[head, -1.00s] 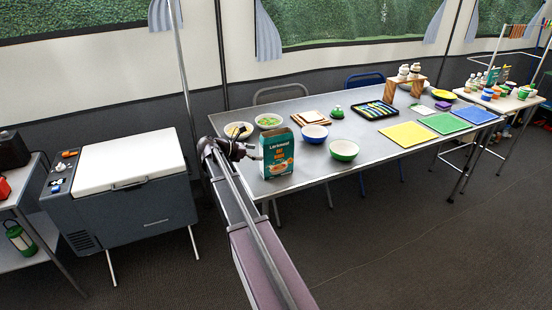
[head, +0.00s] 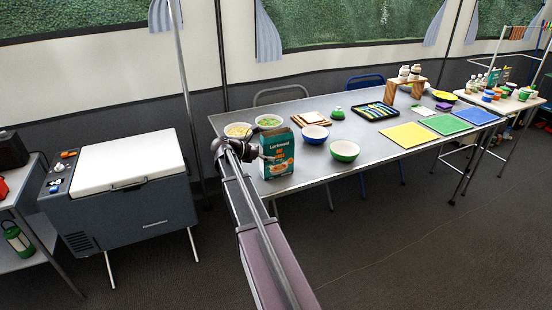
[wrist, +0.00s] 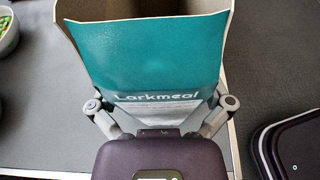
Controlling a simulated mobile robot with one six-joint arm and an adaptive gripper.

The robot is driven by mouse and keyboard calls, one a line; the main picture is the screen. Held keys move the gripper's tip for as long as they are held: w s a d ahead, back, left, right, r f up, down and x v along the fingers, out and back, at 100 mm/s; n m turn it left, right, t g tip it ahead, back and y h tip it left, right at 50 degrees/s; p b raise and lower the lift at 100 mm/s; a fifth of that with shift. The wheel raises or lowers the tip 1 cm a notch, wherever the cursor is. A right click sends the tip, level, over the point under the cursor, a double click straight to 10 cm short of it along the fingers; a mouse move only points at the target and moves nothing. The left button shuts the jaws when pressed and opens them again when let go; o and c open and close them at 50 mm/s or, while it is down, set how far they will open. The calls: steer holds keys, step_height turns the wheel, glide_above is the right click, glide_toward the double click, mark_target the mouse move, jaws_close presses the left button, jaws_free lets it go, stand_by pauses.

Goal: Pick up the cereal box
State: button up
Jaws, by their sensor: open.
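The cereal box (head: 279,153), teal and white with "Larkmeal" on it, stands upright near the front left corner of the metal table (head: 232,180). My gripper (head: 265,157) is at the left side of the box in the head view. In the wrist view, the box (wrist: 150,60) fills the middle and its top looks open. My gripper (wrist: 163,104) is open there, with one finger at each side of the box. I cannot tell whether the fingers touch it. The gripper's palm hides the lower part of the box.
A blue-and-white bowl (head: 314,134) and a green bowl (head: 344,151) stand right of the box. Bowls of food (head: 269,122) stand behind my gripper. Yellow (head: 408,135), green and blue mats lie farther right. A cooler (head: 128,200) stands left of the table.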

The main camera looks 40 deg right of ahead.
mark_target(261, 145)
steer(key=c, duration=0.9)
steer(key=shift+o, duration=0.2)
steer(key=shift+r, duration=0.2)
step_height(261, 145, up, 3)
steer(key=p, duration=0.3)
steer(key=shift+p, duration=0.3)
steer(key=s+d, duration=0.1)
steer(key=s, duration=0.4)
steer(key=s+d+r+p, duration=0.1)
steer(key=s, duration=0.4)
steer(key=s+d, duration=0.1)
steer(key=s, duration=0.4)
steer(key=shift+s+d+r, duration=0.25)
steer(key=shift+d+r, duration=0.05)
steer(key=shift+d, duration=0.1)
